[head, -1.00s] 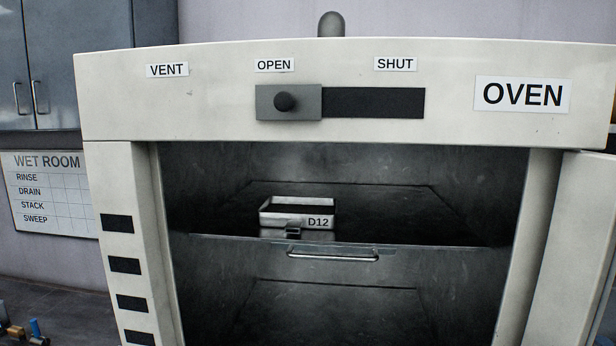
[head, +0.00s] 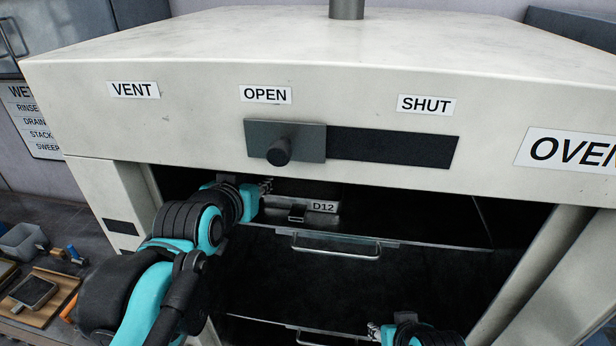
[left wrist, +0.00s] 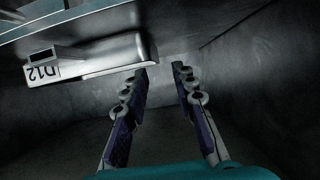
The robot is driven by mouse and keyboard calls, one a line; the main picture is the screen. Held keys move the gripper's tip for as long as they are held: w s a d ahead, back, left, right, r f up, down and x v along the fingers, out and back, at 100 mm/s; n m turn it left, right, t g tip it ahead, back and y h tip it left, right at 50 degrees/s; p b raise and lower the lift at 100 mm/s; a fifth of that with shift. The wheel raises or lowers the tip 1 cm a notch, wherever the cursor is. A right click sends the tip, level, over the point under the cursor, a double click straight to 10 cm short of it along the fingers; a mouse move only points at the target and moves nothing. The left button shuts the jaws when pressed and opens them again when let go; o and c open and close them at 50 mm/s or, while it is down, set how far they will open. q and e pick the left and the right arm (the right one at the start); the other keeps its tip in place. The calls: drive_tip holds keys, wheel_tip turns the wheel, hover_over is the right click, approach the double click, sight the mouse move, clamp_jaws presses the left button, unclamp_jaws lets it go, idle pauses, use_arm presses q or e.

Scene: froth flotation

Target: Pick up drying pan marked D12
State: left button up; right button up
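The drying pan marked D12 (head: 301,203) is a shallow metal pan with a small front handle, on the upper shelf inside the oven. It also shows in the left wrist view (left wrist: 105,55), its label upside down there. My left gripper (head: 266,187) is inside the oven at the pan's left end. In the left wrist view my left gripper (left wrist: 160,70) is open, with nothing between its fingers. One fingertip is close to the pan's end; I cannot tell whether they touch. My right gripper (head: 376,331) shows only in part, low in front of the oven.
The oven (head: 200,120) is open at the front, with its top panel just above my left arm. The upper shelf (head: 400,242) has a wire front handle (head: 335,246), and a lower shelf handle (head: 330,337) shows below. A side bench with tools (head: 45,290) stands at the left.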

use_arm(q)
drive_tip(key=shift+w+d+f+p, duration=0.3)
drive_tip(key=shift+w+f+p, duration=0.15)
drive_tip(key=shift+w+p, duration=0.05)
drive_tip(key=x, duration=0.4)
drive_tip(key=shift+w+d+f, duration=0.1)
drive_tip(key=shift+w+f, duration=0.1)
drive_tip(key=shift+w, duration=0.15)
drive_tip(key=shift+s+r, duration=0.15)
drive_tip(key=shift+s, duration=0.4)
drive_tip(key=shift+c, duration=0.3)
drive_tip(key=c, duration=0.5)
drive_tip(key=shift+w, duration=0.15)
clamp_jaws()
use_arm(e)
drive_tip(key=shift+v, duration=1.15)
